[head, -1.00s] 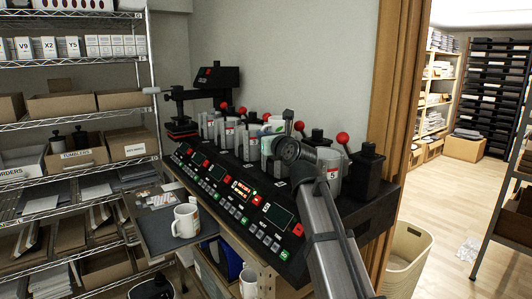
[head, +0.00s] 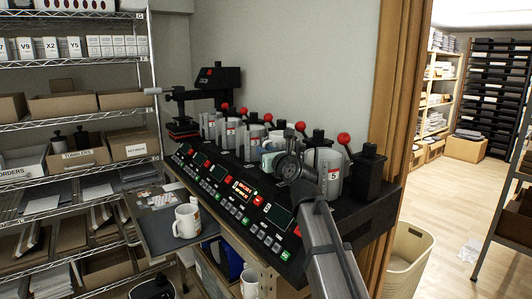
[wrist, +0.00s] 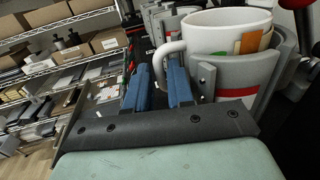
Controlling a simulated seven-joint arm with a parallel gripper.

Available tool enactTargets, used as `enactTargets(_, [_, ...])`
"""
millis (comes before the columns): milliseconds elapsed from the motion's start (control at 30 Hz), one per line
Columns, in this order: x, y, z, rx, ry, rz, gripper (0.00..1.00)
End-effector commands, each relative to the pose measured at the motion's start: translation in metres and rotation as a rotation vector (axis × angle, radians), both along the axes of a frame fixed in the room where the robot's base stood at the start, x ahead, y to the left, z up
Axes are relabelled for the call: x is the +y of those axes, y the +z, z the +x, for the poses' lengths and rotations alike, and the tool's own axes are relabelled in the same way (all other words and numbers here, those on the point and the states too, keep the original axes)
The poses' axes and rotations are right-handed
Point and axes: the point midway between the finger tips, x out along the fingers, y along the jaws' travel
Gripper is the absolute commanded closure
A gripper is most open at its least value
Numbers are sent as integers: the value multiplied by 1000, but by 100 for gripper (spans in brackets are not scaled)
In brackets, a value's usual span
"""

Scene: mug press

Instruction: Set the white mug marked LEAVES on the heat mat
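A white mug (wrist: 228,30) with orange and green marks sits in a grey curved press clamp (wrist: 245,75) in the wrist view. Its handle points toward my gripper (wrist: 162,88). The two blue fingers are apart, with the handle by the gap between them; I cannot tell whether they touch it. I can read no LEAVES marking. In the head view my gripper (head: 272,160) is at the row of clamps, and my arm hides part of that row. Another white mug (head: 186,221) stands on a dark side tray (head: 155,240). I cannot identify the heat mat for certain.
The black press bench (head: 225,190) carries several clamps, red-knobbed levers (head: 343,139) and lit panels. One more white mug (head: 249,283) is low beside the bench. Wire shelves (head: 75,165) with boxes stand at left, and a beige bin (head: 408,262) at right.

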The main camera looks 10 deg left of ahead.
Motion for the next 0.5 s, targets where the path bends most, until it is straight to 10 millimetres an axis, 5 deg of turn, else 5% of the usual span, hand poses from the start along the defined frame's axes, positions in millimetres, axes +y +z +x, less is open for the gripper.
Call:
enactTargets(133, [0, 0, 0, 0, 0, 0, 64])
enactTargets(500, [-2, -1, -1, -1, -2, 0, 64])
